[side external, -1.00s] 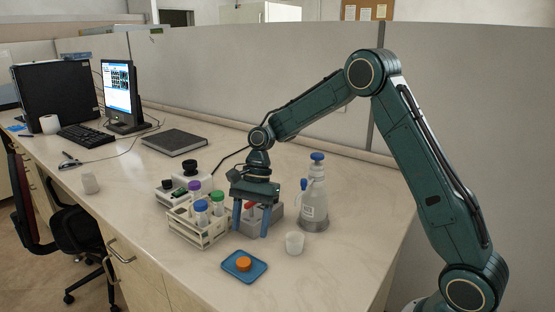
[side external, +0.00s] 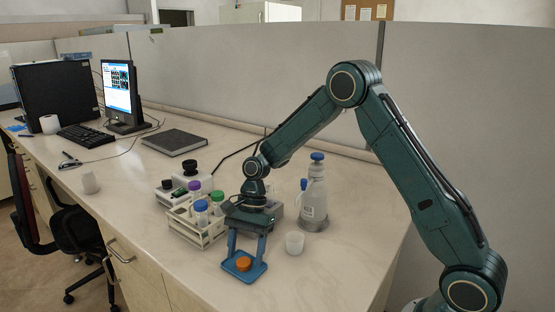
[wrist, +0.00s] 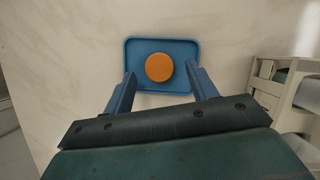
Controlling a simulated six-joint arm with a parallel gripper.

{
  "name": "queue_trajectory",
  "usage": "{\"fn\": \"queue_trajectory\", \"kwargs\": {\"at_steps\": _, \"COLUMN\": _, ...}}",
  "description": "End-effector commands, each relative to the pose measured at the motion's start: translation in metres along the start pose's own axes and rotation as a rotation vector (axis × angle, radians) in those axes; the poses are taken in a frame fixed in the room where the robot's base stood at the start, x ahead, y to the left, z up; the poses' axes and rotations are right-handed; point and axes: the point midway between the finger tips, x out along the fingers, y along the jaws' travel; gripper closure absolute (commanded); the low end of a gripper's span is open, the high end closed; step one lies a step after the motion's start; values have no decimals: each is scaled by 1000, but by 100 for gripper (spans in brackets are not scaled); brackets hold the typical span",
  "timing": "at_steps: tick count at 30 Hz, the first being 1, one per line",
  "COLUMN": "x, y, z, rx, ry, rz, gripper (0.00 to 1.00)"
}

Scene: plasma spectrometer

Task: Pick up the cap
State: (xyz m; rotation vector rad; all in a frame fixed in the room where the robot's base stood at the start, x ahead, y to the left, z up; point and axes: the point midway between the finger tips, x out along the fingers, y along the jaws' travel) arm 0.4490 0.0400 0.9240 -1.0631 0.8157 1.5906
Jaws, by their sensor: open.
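The orange round cap (side external: 243,264) lies on a small blue tray (side external: 259,271) near the front edge of the table. In the wrist view the cap (wrist: 159,67) sits near the middle of the tray (wrist: 185,44). My gripper (side external: 245,254) is open and points down over the tray. In the wrist view my gripper's fingers (wrist: 160,76) stand left and right of the cap, with a gap on each side. No contact with the cap shows; how high the fingertips are above the tray is hard to tell.
A rack (side external: 211,232) with several capped tubes stands just left of my gripper. A white cup (side external: 295,242) and a wash bottle (side external: 314,200) with a blue top stand to the right. A grey block is partly hidden behind my gripper. The table in front of the cup is clear.

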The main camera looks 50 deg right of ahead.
Motion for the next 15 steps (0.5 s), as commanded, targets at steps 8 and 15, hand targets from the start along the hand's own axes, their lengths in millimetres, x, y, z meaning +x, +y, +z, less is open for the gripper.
{"fn": "queue_trajectory", "kwargs": {"at_steps": 8, "x": 7, "y": 0, "z": 0, "rx": 0, "ry": 0, "rz": 1, "gripper": 43}}
{"fn": "queue_trajectory", "kwargs": {"at_steps": 15, "x": 7, "y": 0, "z": 0, "rx": 0, "ry": 0, "rz": 0, "gripper": 43}}
